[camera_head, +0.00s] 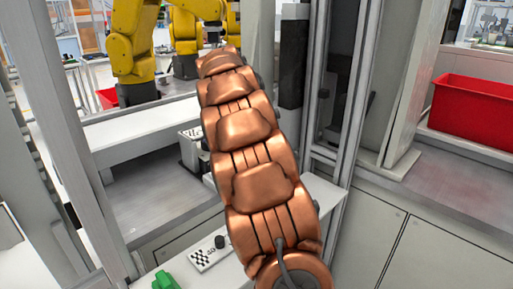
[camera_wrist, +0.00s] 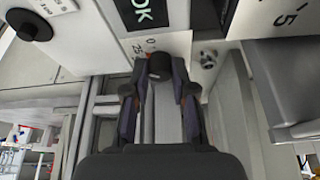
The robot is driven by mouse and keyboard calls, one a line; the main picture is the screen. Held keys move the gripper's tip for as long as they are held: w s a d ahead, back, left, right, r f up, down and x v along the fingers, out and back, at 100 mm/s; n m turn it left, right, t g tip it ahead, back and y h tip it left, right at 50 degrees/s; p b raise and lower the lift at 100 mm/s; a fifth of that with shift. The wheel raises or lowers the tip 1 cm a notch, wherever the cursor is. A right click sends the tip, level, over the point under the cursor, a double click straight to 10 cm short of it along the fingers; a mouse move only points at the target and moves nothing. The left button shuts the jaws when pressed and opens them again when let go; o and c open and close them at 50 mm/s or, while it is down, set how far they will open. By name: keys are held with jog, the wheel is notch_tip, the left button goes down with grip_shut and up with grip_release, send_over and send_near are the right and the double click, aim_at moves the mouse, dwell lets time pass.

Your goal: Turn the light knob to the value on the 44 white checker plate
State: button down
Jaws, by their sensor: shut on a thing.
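In the wrist view my gripper (camera_wrist: 160,82) is closed around a small black knob (camera_wrist: 159,66). The knob sits in front of a white plate (camera_wrist: 176,45) with a dial mark "0" and a partly covered "25". In the head view my copper arm hides the gripper and this knob. A white checker plate (camera_head: 203,258) with a black knob (camera_head: 220,242) lies on the ledge at lower left. Its number is too small to read surely. Another small checker-marked plate (camera_head: 192,131) is partly hidden beside the arm.
A black "OK" display (camera_wrist: 148,13) is above the held knob. Another black knob (camera_wrist: 28,25) is at the wrist view's upper left. A green object (camera_head: 165,281) is at the head view's bottom. A red bin (camera_head: 475,110) stands right; yellow robot arms (camera_head: 133,50) stand behind.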

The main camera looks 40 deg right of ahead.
jog(key=c, duration=0.9)
grip_release()
jog(key=shift+c, duration=0.2)
jog(key=v, duration=1.2)
jog(key=shift+s, duration=0.1)
